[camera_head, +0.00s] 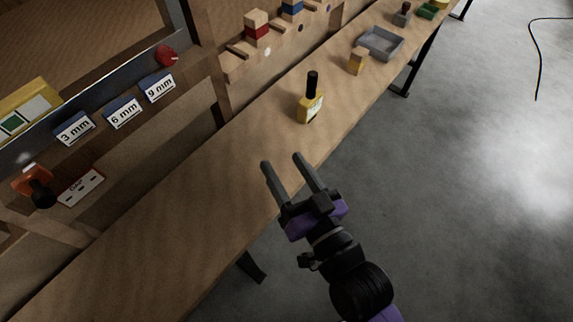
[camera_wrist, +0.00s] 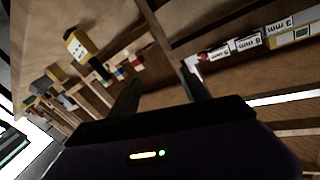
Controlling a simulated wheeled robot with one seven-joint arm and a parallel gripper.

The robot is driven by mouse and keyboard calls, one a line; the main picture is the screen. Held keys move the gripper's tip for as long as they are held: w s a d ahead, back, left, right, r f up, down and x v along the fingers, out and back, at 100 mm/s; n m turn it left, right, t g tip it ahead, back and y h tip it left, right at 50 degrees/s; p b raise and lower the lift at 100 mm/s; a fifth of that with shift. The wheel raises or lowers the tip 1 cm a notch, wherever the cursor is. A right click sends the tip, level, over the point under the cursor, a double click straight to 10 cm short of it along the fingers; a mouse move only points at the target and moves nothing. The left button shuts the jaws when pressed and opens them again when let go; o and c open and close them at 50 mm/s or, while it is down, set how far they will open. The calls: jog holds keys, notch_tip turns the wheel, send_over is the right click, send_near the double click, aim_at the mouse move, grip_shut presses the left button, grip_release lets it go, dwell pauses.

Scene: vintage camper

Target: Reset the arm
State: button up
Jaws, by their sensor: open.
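My gripper (camera_head: 282,172) is open and empty, its two fingers apart and pointing toward the long wooden bench (camera_head: 170,228). It is over the bench's front edge in the head view. The wrist view shows the two dark fingers (camera_wrist: 160,92) with nothing between them. A yellow bottle with a black top (camera_head: 311,108) stands on the bench beyond the fingertips, apart from them. It also shows in the wrist view (camera_wrist: 80,46) at the upper left. My arm reaches in from the bottom of the head view.
A grey tray (camera_head: 380,43) and a small yellow-tan block (camera_head: 357,61) lie farther along the bench. Labelled blue bins (camera_head: 123,113) and an orange-and-black item (camera_head: 36,187) are on the left. Coloured blocks (camera_head: 257,27) sit on a wooden rack behind. Open floor (camera_head: 470,200) is at right.

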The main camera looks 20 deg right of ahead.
dwell(0.3)
jog(key=s+d+g+h, duration=0.1)
jog(key=s+d, duration=0.2)
jog(key=s, duration=0.5)
jog(key=s+d+n+g+h, duration=0.1)
jog(key=s+d, duration=0.3)
jog(key=s, duration=0.4)
jog(key=s+d+h, duration=0.1)
jog(key=s+d, duration=0.3)
jog(key=s, duration=0.5)
jog(key=shift+d+f+g, duration=0.15)
jog(key=shift+f+g, duration=0.25)
